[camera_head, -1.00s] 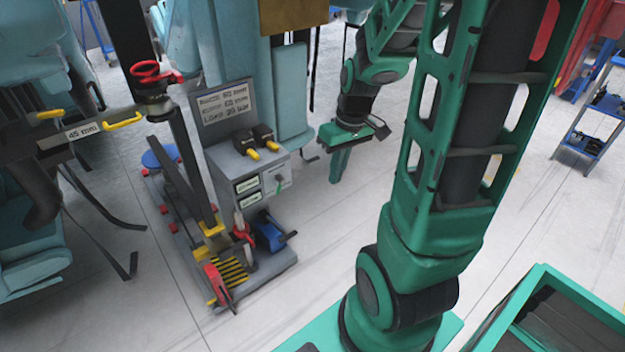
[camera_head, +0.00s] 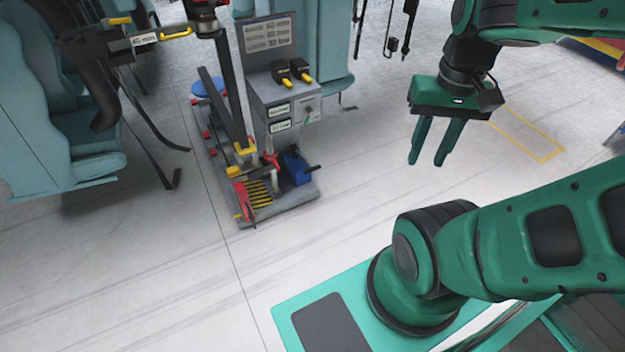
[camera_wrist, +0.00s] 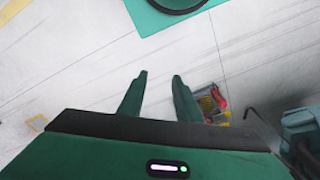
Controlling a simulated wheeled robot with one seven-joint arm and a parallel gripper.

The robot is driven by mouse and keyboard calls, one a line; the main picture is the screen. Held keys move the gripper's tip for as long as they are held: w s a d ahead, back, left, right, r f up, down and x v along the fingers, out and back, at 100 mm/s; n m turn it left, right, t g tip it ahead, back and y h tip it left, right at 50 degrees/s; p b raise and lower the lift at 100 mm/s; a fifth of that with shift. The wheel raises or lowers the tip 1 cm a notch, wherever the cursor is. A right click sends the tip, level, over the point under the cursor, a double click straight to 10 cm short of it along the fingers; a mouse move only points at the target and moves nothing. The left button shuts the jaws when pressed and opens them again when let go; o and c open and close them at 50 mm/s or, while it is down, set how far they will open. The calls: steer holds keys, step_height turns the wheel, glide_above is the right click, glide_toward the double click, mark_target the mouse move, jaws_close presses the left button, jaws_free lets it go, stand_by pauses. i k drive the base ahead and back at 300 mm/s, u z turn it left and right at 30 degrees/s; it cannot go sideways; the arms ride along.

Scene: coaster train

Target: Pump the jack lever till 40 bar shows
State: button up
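The jack stand is a grey cabinet (camera_head: 285,95) on a low floor base (camera_head: 285,205), left of centre in the head view. A sign panel (camera_head: 268,38) tops it; its text is too small to read now. A dark slanted bar (camera_head: 222,105) ends in a yellow bracket beside it. A blue unit (camera_head: 296,168) with a short dark handle and a red part (camera_head: 245,200) sit on the base. I cannot tell which part is the jack lever. My gripper (camera_head: 426,163) is open and empty, well right of the stand. The wrist view shows floor between its fingers (camera_wrist: 160,76).
Teal seats (camera_head: 75,150) with hanging dark straps stand at the left. Floor between the stand and my gripper is clear. A yellow floor marking (camera_head: 530,135) lies at the right.

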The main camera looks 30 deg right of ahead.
mark_target(311, 169)
steer(key=k, duration=0.9)
steer(key=u, duration=0.05)
steer(key=i, duration=1.85)
steer(key=z, duration=0.65)
